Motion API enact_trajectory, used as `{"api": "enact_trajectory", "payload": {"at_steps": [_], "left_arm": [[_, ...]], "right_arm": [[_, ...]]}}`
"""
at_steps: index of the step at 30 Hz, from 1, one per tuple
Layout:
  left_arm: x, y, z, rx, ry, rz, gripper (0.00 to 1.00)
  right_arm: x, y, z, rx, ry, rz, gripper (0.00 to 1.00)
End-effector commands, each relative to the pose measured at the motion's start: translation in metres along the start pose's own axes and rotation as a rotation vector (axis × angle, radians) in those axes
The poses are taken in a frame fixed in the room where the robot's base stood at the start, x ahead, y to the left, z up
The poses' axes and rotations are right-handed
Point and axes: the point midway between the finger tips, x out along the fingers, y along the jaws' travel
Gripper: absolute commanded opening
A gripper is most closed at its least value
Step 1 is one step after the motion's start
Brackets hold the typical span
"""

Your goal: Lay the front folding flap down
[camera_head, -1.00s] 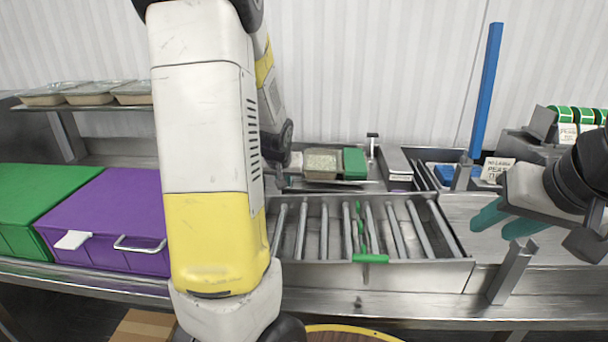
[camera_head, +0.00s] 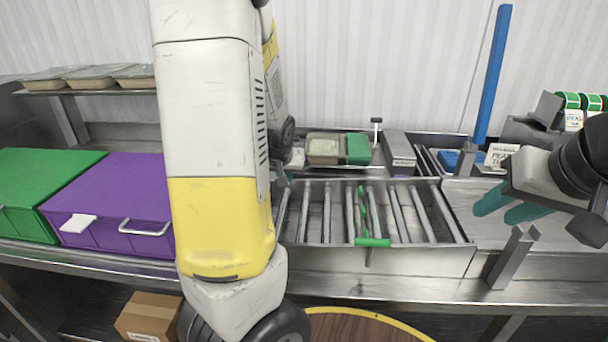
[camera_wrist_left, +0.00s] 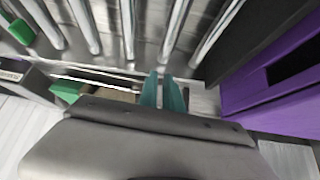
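A steel frame (camera_head: 400,262) with several metal rods sits at mid-counter in the head view. A green bar (camera_head: 372,242) crosses its front edge, joined to green parts running back between the rods. I cannot tell which part is the front folding flap. My left arm hangs in front of the frame's left end and hides its own gripper in the head view. In the left wrist view, the left gripper's teal fingers (camera_wrist_left: 164,92) are close together near the rod ends; a grip is not clear. My right gripper (camera_head: 507,208) is open and empty over the counter at right.
A purple box (camera_head: 120,200) and a green box (camera_head: 45,185) stand at left. A food tray (camera_head: 325,148) lies behind the frame. A blue post (camera_head: 493,75) and a slanted metal bracket (camera_head: 514,258) stand at right.

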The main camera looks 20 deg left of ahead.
Motion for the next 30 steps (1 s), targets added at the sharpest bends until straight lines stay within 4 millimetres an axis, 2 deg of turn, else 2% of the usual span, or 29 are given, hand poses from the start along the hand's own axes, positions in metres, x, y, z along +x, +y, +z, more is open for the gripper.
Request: {"api": "enact_trajectory", "payload": {"at_steps": [12, 22, 23, 30], "left_arm": [[-0.004, 0.001, 0.020, 0.000, 0.000, 0.001, 0.09], [-0.004, 0.000, 0.022, 0.000, 0.001, 0.000, 0.09], [-0.004, 0.000, 0.022, 0.000, 0.001, 0.000, 0.11], [-0.004, 0.000, 0.022, 0.000, 0.001, 0.000, 0.58]], "right_arm": [[0.000, 0.000, 0.000, 0.000, 0.000, 0.000, 0.36], [0.000, 0.000, 0.000, 0.000, 0.000, 0.000, 0.36], [0.000, 0.000, 0.000, 0.000, 0.000, 0.000, 0.36], [0.000, 0.000, 0.000, 0.000, 0.000, 0.000, 0.36]]}}
